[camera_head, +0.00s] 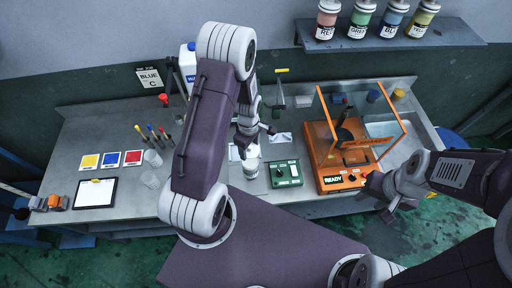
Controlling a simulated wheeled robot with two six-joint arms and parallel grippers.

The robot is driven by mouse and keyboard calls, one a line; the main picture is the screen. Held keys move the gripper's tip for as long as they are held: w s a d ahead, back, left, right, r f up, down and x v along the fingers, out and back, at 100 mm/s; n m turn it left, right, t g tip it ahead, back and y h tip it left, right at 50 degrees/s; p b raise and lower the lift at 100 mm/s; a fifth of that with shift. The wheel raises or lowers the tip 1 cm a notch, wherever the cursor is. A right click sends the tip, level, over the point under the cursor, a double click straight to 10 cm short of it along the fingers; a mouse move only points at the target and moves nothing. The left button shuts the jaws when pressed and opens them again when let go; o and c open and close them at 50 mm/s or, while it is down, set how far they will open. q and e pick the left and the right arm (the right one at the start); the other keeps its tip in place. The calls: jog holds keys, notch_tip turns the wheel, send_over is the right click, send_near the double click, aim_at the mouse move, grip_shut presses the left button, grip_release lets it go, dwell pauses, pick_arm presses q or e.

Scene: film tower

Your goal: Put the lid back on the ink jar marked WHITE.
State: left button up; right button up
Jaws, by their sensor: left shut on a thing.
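My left gripper (246,140) points down over the bench, directly above a small pale jar (250,170). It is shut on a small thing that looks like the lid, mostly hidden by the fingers. The jar stands upright near the bench's front edge; its marking is too small to read. I cannot tell whether the lid touches the jar's rim. My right gripper (386,206) is in front of the bench, low at the right, away from the jar. Its jaws are too small and dark to judge.
A green control box (285,174) stands just right of the jar. An orange machine (345,178) with clear panels is further right. A wall shelf (390,42) holds several ink jars.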

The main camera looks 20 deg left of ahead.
pick_arm(q)
jog(key=shift+s+a+f, duration=0.1)
jog(key=shift+a+f, duration=0.05)
jog(key=shift+a+f+b, duration=0.1)
jog(key=shift+f+b, duration=0.1)
jog(key=shift+b, duration=0.1)
jog(key=f+b, duration=0.2)
jog(key=f, duration=0.1)
jog(key=f+b, duration=0.1)
jog(key=b, duration=0.1)
jog(key=shift+d+f, duration=0.25)
jog(key=shift+f, duration=0.1)
jog(key=shift+a+f+b, duration=0.15)
jog(key=shift+f+b, duration=0.25)
jog(key=shift+f, duration=0.15)
jog(key=shift+f, duration=0.1)
dwell(0.3)
dwell(0.7)
jog(key=o, duration=1.6)
